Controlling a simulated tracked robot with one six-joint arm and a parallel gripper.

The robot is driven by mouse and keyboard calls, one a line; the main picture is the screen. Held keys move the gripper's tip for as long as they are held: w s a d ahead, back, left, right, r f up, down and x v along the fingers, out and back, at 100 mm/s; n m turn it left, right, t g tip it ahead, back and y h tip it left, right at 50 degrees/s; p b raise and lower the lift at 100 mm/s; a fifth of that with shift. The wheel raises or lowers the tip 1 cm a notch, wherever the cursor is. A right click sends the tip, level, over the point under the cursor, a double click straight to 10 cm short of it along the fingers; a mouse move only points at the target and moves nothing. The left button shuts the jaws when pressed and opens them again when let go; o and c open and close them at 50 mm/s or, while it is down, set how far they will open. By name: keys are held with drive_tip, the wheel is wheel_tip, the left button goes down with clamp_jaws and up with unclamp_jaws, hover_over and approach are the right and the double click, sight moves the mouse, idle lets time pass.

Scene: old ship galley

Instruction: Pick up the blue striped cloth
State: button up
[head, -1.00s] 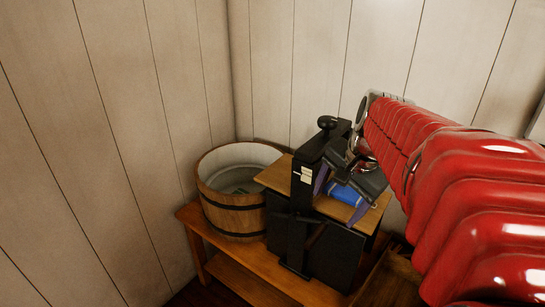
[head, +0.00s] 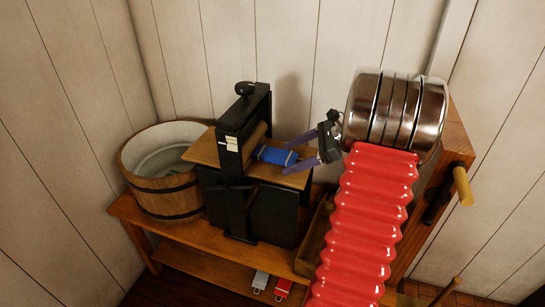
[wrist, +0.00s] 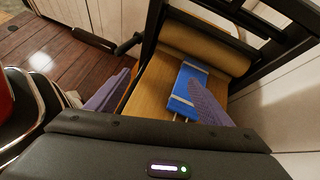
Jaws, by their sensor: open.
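The blue cloth (head: 274,155) lies on the wooden board (head: 205,150) of the wringer, right of its roller. In the wrist view the cloth (wrist: 184,90) shows pale stripes across it. My gripper (head: 289,159) is open and empty, with its purple fingers pointing left at the cloth's right end. In the wrist view my gripper (wrist: 160,80) has its right finger overlapping the cloth's right edge in the picture. The left finger is apart from it, over the board's left edge. I cannot tell whether any finger touches the cloth.
The black wringer frame (head: 237,135) with its roller (wrist: 205,48) stands close beyond the cloth. A wooden tub (head: 165,195) is at the left on the wooden bench (head: 150,220). A grey item (head: 260,281) and a red item (head: 282,290) lie low down. Plank walls close in behind.

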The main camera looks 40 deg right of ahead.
sight(282, 155)
drive_tip(key=d+f+m+t, duration=0.1)
drive_tip(key=d, duration=0.1)
drive_tip(key=d+f+m+t, duration=0.1)
drive_tip(key=d, duration=0.2)
drive_tip(key=d+f+m+t, duration=0.1)
drive_tip(key=d+t, duration=0.1)
drive_tip(key=shift+d+f+m, duration=0.2)
drive_tip(key=shift+d+m, duration=0.1)
drive_tip(key=shift+m, duration=0.1)
drive_tip(key=shift+x, duration=1.15)
drive_tip(key=shift+x, duration=2.65)
drive_tip(key=shift+a+r, duration=0.1)
drive_tip(key=shift+a, duration=0.05)
drive_tip(key=shift+s, duration=0.1)
drive_tip(key=shift+c, duration=0.3)
